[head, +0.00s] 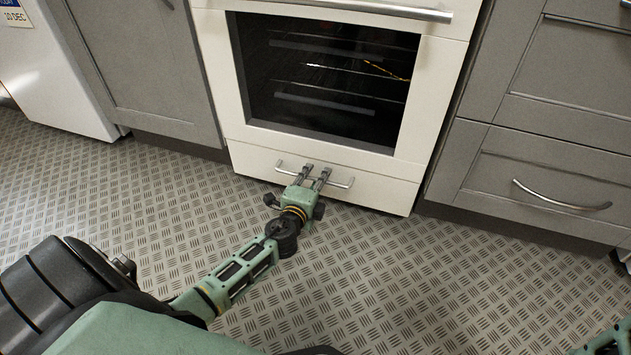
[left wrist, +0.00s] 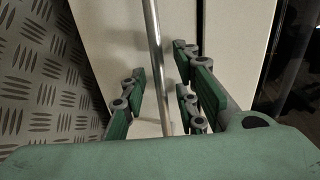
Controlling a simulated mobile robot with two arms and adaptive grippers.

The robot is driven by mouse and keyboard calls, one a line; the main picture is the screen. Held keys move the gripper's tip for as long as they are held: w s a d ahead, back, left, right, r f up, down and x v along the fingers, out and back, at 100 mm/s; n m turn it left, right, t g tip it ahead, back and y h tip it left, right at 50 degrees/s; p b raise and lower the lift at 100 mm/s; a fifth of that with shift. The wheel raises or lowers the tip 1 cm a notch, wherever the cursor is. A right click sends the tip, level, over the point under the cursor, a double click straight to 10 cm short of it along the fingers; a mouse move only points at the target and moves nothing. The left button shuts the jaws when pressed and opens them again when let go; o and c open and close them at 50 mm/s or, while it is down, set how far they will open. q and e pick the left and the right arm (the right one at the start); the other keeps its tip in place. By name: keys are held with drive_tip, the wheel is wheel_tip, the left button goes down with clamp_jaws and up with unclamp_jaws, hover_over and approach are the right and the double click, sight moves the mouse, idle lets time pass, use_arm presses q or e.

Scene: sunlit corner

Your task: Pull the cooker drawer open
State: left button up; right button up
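The cooker drawer (head: 385,192) is the white panel under the oven door, and it looks shut. Its metal bar handle (head: 342,184) runs across the front. My left gripper (head: 316,171) is at the middle of this handle. In the left wrist view the handle (left wrist: 152,30) passes between the two sides of the left gripper (left wrist: 161,80). The fingers are apart, with a gap visible on both sides of the bar. The drawer front (left wrist: 110,35) lies just behind the bar. The right gripper is not in view.
The cooker's oven door (head: 410,110) with dark glass is above the drawer. Grey cabinets stand left (head: 150,75) and right (head: 490,165), the right one with its own handle (head: 562,204). The patterned floor (head: 400,270) before the drawer is clear apart from my arm.

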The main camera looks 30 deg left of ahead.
use_arm(q)
drive_tip(key=shift+c, duration=0.3)
clamp_jaws()
idle(0.4)
